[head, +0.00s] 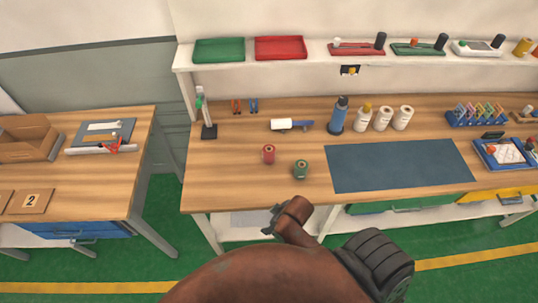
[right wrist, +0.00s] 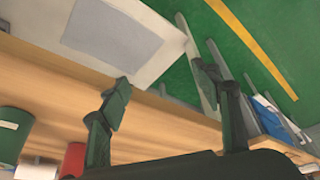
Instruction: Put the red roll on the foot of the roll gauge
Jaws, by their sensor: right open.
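The red roll (head: 268,154) stands upright on the wooden bench, left of the green roll (head: 301,169). A slim upright stand with a dark square foot (head: 209,131), which looks like the roll gauge, is at the bench's left end; nothing is seen on its foot. My right gripper (head: 274,218) is at the bench's front edge, in front of both rolls and apart from them. In the right wrist view its fingers (right wrist: 165,105) are spread and empty. There the red roll (right wrist: 72,160) is partly behind one finger, with the green roll (right wrist: 12,135) farther left. My left gripper is not seen.
A blue mat (head: 400,166) lies right of the rolls. Behind stand a blue bottle (head: 338,115), several white containers and a white-and-blue tool (head: 290,125). A shelf (head: 320,55) with trays runs along the back. Bench between the red roll and the stand is clear.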

